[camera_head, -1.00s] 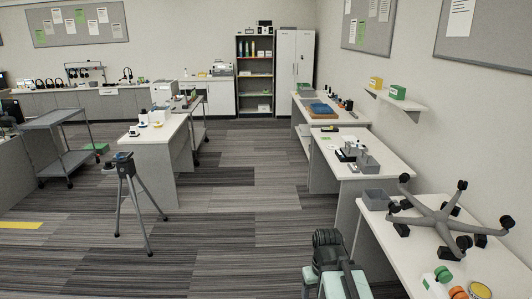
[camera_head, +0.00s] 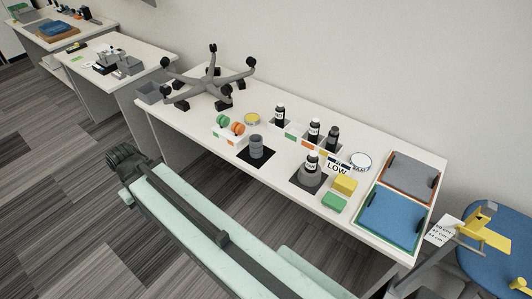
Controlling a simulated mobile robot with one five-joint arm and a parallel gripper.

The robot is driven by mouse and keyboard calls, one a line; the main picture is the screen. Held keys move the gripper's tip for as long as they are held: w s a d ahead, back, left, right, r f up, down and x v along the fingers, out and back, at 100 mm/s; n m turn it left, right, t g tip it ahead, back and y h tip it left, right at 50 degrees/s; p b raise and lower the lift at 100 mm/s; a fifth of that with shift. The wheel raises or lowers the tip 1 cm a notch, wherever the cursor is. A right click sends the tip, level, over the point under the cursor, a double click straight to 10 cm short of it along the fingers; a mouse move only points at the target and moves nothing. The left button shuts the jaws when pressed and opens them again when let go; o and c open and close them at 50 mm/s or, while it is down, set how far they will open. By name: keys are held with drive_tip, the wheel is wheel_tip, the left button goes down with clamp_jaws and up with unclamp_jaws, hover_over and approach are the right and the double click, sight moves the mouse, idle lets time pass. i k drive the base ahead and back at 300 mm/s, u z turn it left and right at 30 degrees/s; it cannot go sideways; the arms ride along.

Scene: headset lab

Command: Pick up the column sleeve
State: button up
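A dark grey upright cylinder (camera_head: 256,146), which looks like the column sleeve, stands on a black square mat on the long white table (camera_head: 180,123). Its top looks dark, and I cannot tell whether it is hollow. My arm lies in front of the table, pale green and dark, apart from the cylinder. Its dark far end (camera_head: 125,159) is off the table's left front corner. I cannot make out separate fingers there, and I see nothing held.
Around the cylinder are a white holder with orange and green rolls (camera_head: 229,131), a five-legged chair base (camera_head: 210,82), dark bottles (camera_head: 279,116), and a grey round piece (camera_head: 310,174) on another black mat. Blue and grey trays (camera_head: 391,216) lie at right.

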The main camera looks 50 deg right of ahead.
sight(255, 141)
drive_tip(key=k, duration=1)
drive_tip(key=z, duration=0.1)
drive_tip(key=i, duration=0.9)
drive_tip(key=z, duration=0.65)
drive_tip(key=i, duration=0.7)
drive_tip(key=z, duration=0.55)
drive_tip(key=k, duration=0.85)
drive_tip(key=z, duration=0.25)
drive_tip(key=i, duration=0.85)
drive_tip(key=u, duration=0.15)
